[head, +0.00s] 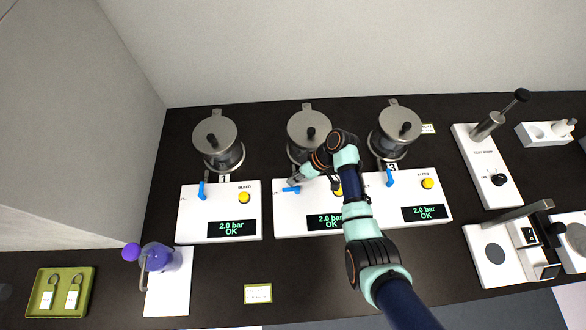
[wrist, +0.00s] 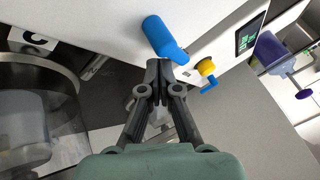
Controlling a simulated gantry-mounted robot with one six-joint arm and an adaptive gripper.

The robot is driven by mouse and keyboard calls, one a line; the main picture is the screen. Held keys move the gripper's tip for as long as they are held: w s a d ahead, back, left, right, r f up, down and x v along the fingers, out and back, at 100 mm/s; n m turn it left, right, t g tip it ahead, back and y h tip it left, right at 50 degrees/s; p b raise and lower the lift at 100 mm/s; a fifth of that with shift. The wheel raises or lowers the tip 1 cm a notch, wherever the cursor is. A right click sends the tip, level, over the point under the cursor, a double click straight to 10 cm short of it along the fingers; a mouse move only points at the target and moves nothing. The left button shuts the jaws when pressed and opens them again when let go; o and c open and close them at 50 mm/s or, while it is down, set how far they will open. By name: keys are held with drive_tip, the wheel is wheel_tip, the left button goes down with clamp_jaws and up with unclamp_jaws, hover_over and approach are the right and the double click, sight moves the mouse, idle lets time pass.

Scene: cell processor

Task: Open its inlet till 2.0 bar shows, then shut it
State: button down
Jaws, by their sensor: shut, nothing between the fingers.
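Three white units stand in a row, each with a lidded metal pot behind, a blue inlet handle, a yellow bleed button and a display. On the middle unit, the blue handle (head: 291,190) lies crosswise and the display (head: 322,222) reads 2.0 bar OK. My gripper (head: 292,182) is shut and empty at this handle. In the wrist view, my fingertips (wrist: 158,68) are close beside the blue handle (wrist: 160,36); I cannot tell whether they touch. My arm partly hides the middle pot and yellow button.
The left display (head: 231,227) and right display (head: 423,212) also read 2.0 bar OK; their blue handles (head: 202,190) (head: 390,178) point lengthwise. A test pump (head: 480,150) stands right, a purple-topped item (head: 158,257) and green tray (head: 43,310) left.

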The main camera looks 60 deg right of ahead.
drive_tip(key=shift+s, duration=0.1)
drive_tip(key=v, duration=1.2)
drive_tip(key=w+a+r+n+t+h+p, duration=0.15)
drive_tip(key=w+a+r+p, duration=0.25)
drive_tip(key=w+a+r, duration=0.55)
drive_tip(key=w+a+r+h+p, duration=0.35)
drive_tip(key=w+a+r, duration=0.25)
drive_tip(key=a, duration=0.6)
drive_tip(key=s+a+r+t+p, duration=0.2)
drive_tip(key=a+r+t+p, duration=0.2)
drive_tip(key=a+r, duration=1.2)
drive_tip(key=shift+s+a+r+t, duration=0.15)
drive_tip(key=shift+a+r+t, duration=0.15)
drive_tip(key=shift+a+t, duration=0.35)
drive_tip(key=c, duration=1.9)
unclamp_jaws()
drive_tip(key=shift+d, duration=0.2)
